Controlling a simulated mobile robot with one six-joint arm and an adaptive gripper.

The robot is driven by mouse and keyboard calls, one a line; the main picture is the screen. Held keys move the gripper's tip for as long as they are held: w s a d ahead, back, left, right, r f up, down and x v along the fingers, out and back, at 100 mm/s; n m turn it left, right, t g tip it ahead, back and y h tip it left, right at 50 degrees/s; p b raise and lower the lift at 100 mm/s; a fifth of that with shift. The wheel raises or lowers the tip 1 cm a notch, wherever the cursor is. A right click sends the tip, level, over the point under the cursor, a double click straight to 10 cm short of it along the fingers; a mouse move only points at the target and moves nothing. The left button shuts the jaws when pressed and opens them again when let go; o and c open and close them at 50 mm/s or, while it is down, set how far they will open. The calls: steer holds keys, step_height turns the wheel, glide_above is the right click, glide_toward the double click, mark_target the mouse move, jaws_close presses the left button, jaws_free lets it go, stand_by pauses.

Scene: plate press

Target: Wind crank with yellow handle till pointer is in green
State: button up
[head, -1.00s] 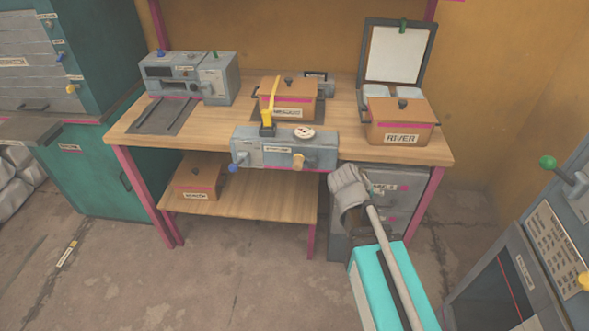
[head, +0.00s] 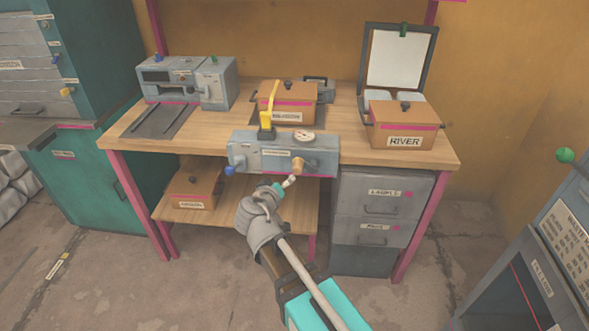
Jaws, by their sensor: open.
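A grey press unit (head: 262,155) sits at the front edge of the workbench. A bright yellow part (head: 265,120) stands on a dark base on its top, with a thin yellow strip rising from it. A tan knob (head: 298,164) sticks out of its front at the right; I cannot tell which of these is the crank's handle. A round white gauge (head: 304,136) is on top at the right; its pointer and green zone are too small to read. My gripper (head: 289,182) is open, just below and left of the tan knob, apparently not touching it.
A blue knob (head: 230,170) is at the unit's left front. Boxes labelled RIVER (head: 402,127) and another (head: 287,105) stand on the workbench (head: 213,130). A grey drawer cabinet (head: 381,215) stands below at the right. A lower shelf (head: 235,211) lies behind my arm.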

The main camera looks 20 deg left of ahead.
mark_target(296, 167)
steer(key=shift+w, duration=0.1)
stand_by(0.3)
steer(key=b+x, duration=0.4)
steer(key=x, duration=0.9)
steer(key=shift+w+f, duration=0.15)
steer(key=shift+w, duration=0.15)
steer(key=shift+c, duration=0.3)
jaws_close()
steer(key=shift+a, duration=0.3)
steer(key=shift+d, duration=0.15)
